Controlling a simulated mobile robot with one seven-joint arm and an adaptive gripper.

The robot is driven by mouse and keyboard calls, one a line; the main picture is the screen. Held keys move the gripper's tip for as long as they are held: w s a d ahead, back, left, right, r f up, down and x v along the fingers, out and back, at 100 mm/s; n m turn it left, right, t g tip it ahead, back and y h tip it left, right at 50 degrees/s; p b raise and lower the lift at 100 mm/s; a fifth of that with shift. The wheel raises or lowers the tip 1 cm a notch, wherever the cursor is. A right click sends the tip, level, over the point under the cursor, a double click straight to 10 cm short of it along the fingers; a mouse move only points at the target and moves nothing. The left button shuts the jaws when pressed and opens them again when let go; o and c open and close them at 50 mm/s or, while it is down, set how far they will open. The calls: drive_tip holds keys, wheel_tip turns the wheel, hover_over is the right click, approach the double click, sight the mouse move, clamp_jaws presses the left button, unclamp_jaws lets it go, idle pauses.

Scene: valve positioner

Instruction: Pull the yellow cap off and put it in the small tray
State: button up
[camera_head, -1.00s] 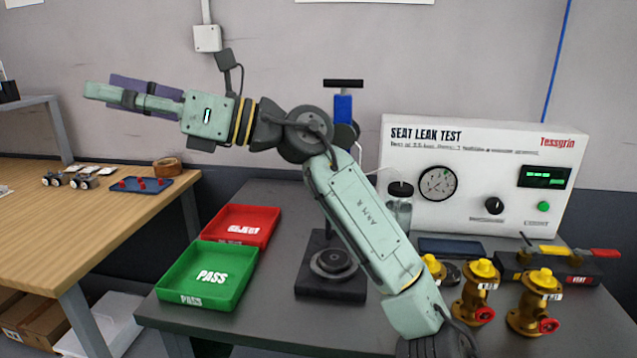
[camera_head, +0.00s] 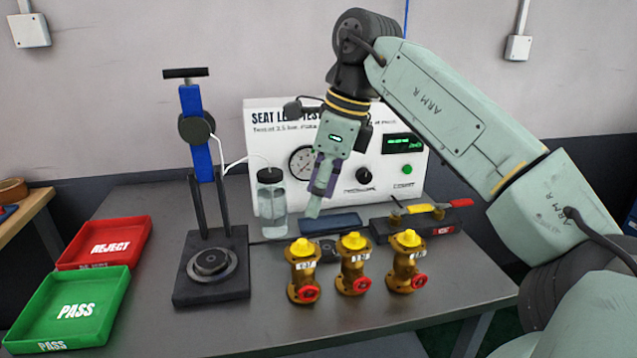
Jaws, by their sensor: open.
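Three brass valves stand upright in a row on the grey bench, each with a yellow cap on top and a red handwheel low at the front. The caps are the left one (camera_head: 302,247), the middle one (camera_head: 354,241) and the right one (camera_head: 407,238). White tags on the valves are too small to read surely. A small dark blue tray (camera_head: 331,223) lies behind the valves, in front of the tester; it looks empty. My gripper (camera_head: 316,205) points down above and behind the left and middle valves, close to the tray in the picture. It is open and empty.
The white tester (camera_head: 268,130) stands at the back. A water bottle (camera_head: 271,205) and a black clamp stand (camera_head: 211,265) are left of the valves. Green PASS (camera_head: 75,310) and red REJECT (camera_head: 105,243) trays lie far left. A block with yellow and red levers (camera_head: 418,222) is right.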

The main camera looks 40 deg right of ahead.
sight(302, 242)
drive_tip(key=p+x, duration=0.1)
drive_tip(key=x, duration=0.8)
drive_tip(key=shift+w+a+f, duration=0.15)
drive_tip(key=shift+f, duration=0.15)
drive_tip(key=shift+c, duration=0.2)
drive_tip(key=c, duration=1.1)
clamp_jaws()
drive_tip(key=shift+o, duration=1.3)
unclamp_jaws()
clamp_jaws()
drive_tip(key=shift+a+f, duration=0.1)
